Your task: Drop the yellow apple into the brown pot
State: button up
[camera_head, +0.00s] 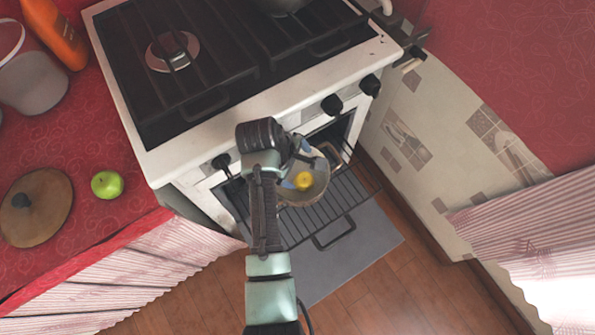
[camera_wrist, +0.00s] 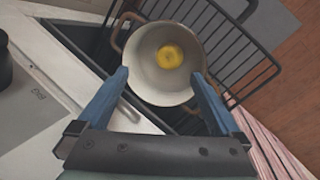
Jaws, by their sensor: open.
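The yellow apple (camera_head: 303,181) lies inside a pot with a pale inside and brown handles (camera_head: 318,190). The pot stands on the pulled-out oven rack. In the wrist view the apple (camera_wrist: 169,57) rests on the floor of the pot (camera_wrist: 145,80), a little right of its middle. My gripper (camera_wrist: 160,82) is open and empty, its blue fingers on either side of the pot's near part in that view. In the head view my arm hides part of the pot, and the fingers are partly hidden. I cannot tell whether the fingers touch the pot.
The white stove (camera_head: 270,105) with black grates stands above the open oven. The wire rack (camera_head: 345,210) sticks out over the floor. A green apple (camera_head: 107,184), a round wooden lid (camera_head: 36,222), a pale bucket (camera_head: 33,82) and an orange bottle (camera_head: 58,35) are on the red left counter.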

jog(key=p+v, duration=0.1)
jog(key=v, duration=0.5)
jog(key=shift+r, duration=0.2)
jog(key=shift+s+a, duration=0.1)
